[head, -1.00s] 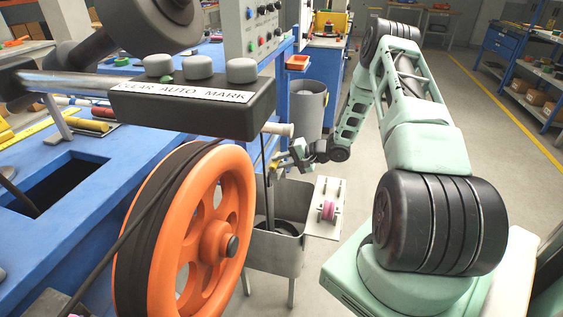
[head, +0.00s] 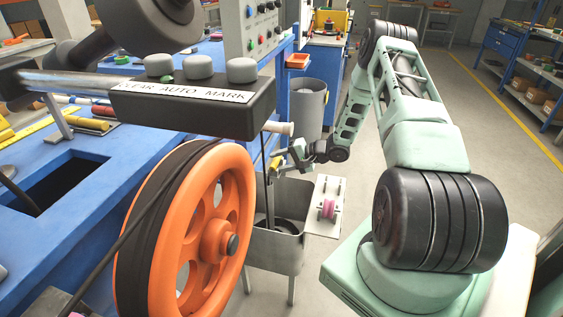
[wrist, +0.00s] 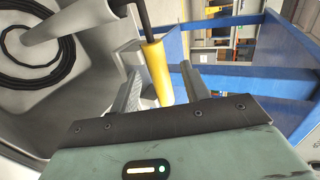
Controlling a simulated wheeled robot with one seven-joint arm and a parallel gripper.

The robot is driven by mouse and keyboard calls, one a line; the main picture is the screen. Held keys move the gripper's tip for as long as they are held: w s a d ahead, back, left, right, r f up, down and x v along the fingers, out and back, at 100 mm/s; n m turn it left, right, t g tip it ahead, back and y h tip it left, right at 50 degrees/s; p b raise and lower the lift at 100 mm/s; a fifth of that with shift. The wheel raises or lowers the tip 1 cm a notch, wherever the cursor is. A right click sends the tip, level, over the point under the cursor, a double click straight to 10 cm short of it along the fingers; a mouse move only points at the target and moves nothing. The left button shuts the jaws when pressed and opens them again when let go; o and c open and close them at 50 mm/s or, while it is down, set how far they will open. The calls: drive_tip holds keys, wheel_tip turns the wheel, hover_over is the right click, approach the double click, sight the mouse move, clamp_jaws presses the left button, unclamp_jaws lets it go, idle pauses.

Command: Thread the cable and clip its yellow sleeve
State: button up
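The yellow sleeve (wrist: 157,72) on the black cable (wrist: 143,18) stands between the two fingers of my gripper (wrist: 163,85) in the wrist view. The fingers are apart, with a visible gap between the sleeve and the right finger. Whether the sleeve touches the left finger I cannot tell. In the head view my gripper (head: 283,165) is small, beside the grey bin, with yellow at its tips. The orange wheel (head: 212,195) has black cable (head: 150,215) wrapped on its rim. A small pink pulley (head: 328,208) sits on a pale plate (head: 323,228) at the bin's right side.
The grey bin (head: 280,252) stands right of the orange wheel; a black coil (wrist: 68,62) lies in it. A dark control box (head: 200,105) with grey buttons overhangs the wheel. The blue bench (head: 60,235) is at left. A round grey waste bin (head: 308,105) stands behind.

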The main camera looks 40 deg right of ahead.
drive_tip(key=p+v, duration=0.1)
drive_tip(key=v, duration=1.6)
drive_tip(key=shift+s, duration=0.15)
drive_tip(key=shift+d, duration=0.15)
